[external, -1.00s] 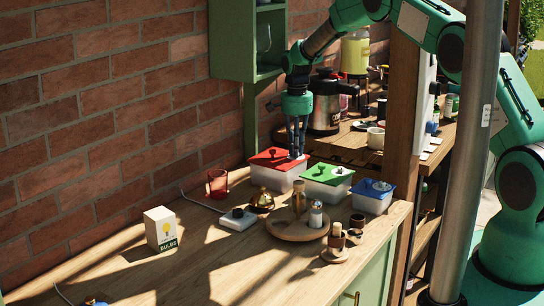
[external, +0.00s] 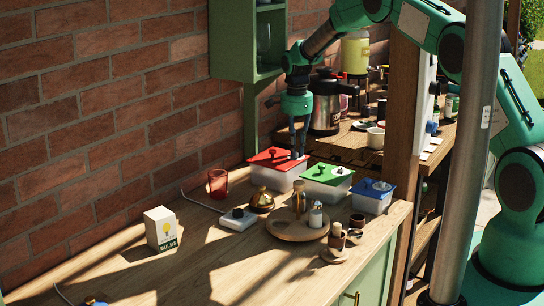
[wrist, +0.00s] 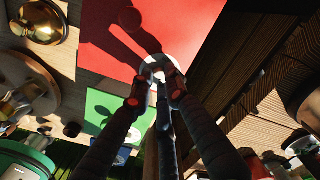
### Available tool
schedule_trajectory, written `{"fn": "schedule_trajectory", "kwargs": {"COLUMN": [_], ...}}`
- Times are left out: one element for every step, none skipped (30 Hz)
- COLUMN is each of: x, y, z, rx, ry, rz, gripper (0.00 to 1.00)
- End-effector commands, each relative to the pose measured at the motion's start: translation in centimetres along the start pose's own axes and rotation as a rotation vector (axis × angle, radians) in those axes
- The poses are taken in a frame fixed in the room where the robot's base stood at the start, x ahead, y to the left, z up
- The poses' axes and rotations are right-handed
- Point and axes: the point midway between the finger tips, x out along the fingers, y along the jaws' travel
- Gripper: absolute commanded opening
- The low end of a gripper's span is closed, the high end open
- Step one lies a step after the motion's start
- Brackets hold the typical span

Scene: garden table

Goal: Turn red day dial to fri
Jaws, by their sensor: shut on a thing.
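The red-lidded box (external: 265,158) stands at the back of the counter, at the wall end of a row of lidded boxes. My gripper (external: 298,153) points down at the right part of its lid. In the wrist view the fingertips (wrist: 160,82) are closed around the small day dial (wrist: 147,66), whose pale disc shows at the edge of the red lid (wrist: 100,25).
The green-lidded box (external: 325,174) and blue-lidded box (external: 372,190) stand close on the right. The left counter holds a bulb box (external: 160,229).

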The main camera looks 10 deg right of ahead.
Motion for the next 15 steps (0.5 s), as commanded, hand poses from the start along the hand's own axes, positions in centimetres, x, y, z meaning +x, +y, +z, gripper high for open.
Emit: {"fn": "schedule_trajectory", "kwargs": {"x": [-0.03, -0.03, -0.02, -0.02, -0.02, -0.02, -0.02, -0.02, -0.02, -0.01, -0.01, -0.01, -0.01, -0.01, -0.01], "y": [-0.01, -0.01, -0.01, -0.01, -0.01, -0.01, -0.01, -0.01, -0.01, -0.01, -0.01, 0.00, 0.00, 0.00, 0.00], "z": [0.00, 0.00, 0.00, 0.00, 0.00, 0.00, 0.00, 0.00, 0.00, 0.00, 0.00, 0.00, 0.00, 0.00, 0.00], "rx": [0.000, 0.000, -0.001, -0.001, -0.001, -0.001, -0.001, -0.001, -0.001, -0.001, -0.001, -0.001, -0.001, -0.001, -0.001], "ry": [0.000, 0.000, 0.000, 0.000, 0.000, 0.000, 0.000, 0.000, 0.000, 0.000, 0.000, 0.000, 0.000, 0.000, 0.000], "rz": [0.000, 0.000, 0.000, 0.000, 0.000, 0.000, 0.000, 0.000, 0.000, 0.000, 0.000, 0.000, 0.000, 0.000, 0.000], "gripper": [0.00, 0.00, 0.00, 0.00, 0.00, 0.23, 0.29, 0.35, 0.35, 0.35, 0.35, 0.35, 0.35, 0.35, 0.35]}}
